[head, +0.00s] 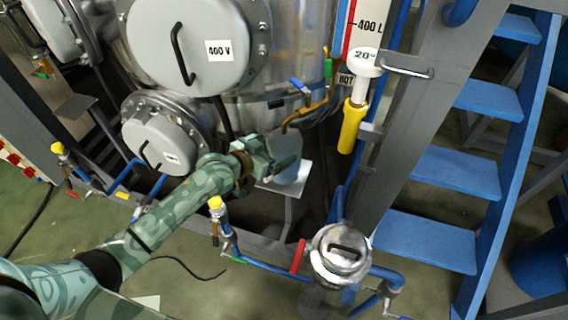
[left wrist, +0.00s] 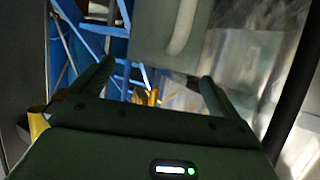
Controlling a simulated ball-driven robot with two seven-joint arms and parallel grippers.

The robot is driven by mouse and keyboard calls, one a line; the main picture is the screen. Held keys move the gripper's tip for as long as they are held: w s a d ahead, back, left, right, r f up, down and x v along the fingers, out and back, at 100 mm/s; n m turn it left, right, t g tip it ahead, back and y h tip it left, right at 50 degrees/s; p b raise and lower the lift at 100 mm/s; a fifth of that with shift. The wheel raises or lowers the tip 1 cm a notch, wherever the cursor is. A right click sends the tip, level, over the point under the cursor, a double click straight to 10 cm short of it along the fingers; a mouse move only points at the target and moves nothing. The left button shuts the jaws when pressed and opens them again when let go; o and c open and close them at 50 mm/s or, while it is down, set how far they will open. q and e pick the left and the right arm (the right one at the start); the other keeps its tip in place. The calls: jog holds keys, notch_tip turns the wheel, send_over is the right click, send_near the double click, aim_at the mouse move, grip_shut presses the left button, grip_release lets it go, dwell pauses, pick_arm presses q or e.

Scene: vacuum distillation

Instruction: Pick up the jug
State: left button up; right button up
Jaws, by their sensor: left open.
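The jug (head: 288,170) is a pale grey-blue vessel on a small white platform below the brass tap, in the middle of the head view. My left gripper (head: 274,158) is at its left side and hides part of it. In the left wrist view the jug (left wrist: 155,40) is a grey-green body with a pale curved handle (left wrist: 184,25). There the fingers of my left gripper (left wrist: 157,72) are spread apart, with the jug just ahead of their tips and nothing held. I cannot tell whether a finger touches it. My right gripper is not in view.
A brass tap with a blue lever (head: 300,87) hangs over the jug from the steel tank. A yellow-handled gauge (head: 352,125) is to the right. A round metal vessel (head: 340,254) and blue pipes stand in front. Blue stairs (head: 455,172) rise at right.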

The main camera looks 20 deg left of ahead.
aim_at(282, 145)
pick_arm(q)
jog(key=shift+w+d+f, duration=0.1)
jog(key=shift+w+f, duration=0.1)
jog(key=shift+w, duration=0.1)
jog(key=b+x, duration=0.3)
jog(key=x, duration=0.2)
jog(key=shift+w+f, duration=0.15)
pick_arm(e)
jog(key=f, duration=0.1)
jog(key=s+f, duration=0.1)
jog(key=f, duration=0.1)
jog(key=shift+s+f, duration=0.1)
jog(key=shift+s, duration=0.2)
pick_arm(q)
jog(key=c, duration=1.5)
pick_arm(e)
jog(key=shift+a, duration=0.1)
